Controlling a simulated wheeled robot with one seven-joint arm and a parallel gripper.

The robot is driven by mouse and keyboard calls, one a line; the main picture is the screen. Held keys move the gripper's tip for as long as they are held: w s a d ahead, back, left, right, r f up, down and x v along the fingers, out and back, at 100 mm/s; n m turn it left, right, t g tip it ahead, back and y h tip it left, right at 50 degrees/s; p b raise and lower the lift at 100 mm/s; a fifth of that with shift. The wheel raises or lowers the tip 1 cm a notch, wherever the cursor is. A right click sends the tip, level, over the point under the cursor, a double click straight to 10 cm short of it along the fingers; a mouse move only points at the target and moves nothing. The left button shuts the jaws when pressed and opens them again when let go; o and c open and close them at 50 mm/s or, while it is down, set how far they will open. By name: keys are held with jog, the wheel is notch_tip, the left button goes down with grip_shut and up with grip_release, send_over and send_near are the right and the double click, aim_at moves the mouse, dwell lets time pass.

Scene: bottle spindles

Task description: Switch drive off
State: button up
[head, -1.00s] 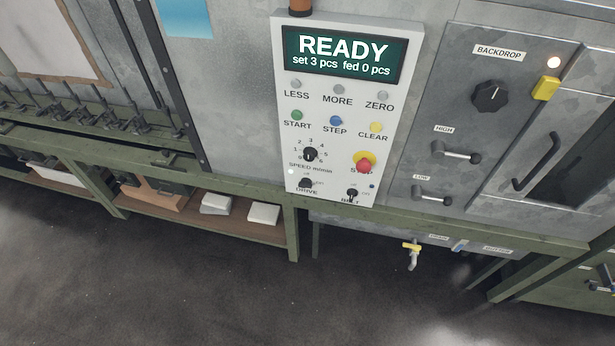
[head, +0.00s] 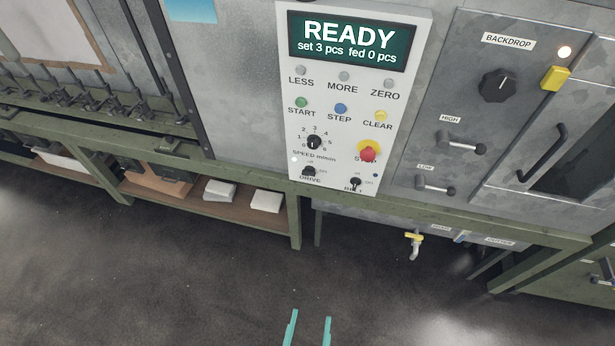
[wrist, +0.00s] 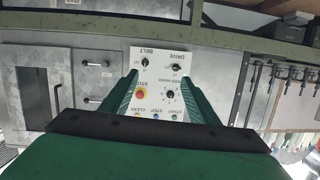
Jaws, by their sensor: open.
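The white control panel (head: 345,120) stands upright in the head view, its screen reading READY, set 3 pcs, fed 0 pcs. The dark DRIVE switch (head: 309,171) is at its lower left, above the DRIVE label. Which way the switch points is too small to tell. The DRIVE knob (wrist: 178,69) also shows in the wrist view, where the panel appears upside down between my fingers. My gripper (head: 308,328) shows two teal fingertips at the bottom edge of the head view, open and empty, below and apart from the panel.
The BELT switch (head: 355,183) is right of DRIVE, with the red stop button (head: 368,154) above it. A green bench rail (head: 400,208) runs just under the panel. A yellow-handled valve (head: 414,240) hangs below. The floor in front is clear.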

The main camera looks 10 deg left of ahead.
jog(key=w+a+f, duration=0.4)
jog(key=w, duration=0.4)
jog(key=t, duration=0.3)
send_near(308, 175)
jog(key=shift+h, duration=0.4)
jog(key=w, duration=0.7)
jog(key=shift+w+r, duration=0.2)
jog(key=shift+w, duration=0.2)
jog(key=shift+w+a, duration=0.1)
jog(key=shift+w, duration=0.2)
jog(key=shift+w+a, duration=0.2)
jog(key=shift+a, duration=0.05)
jog(key=shift+d, duration=0.1)
jog(key=c, duration=1.1)
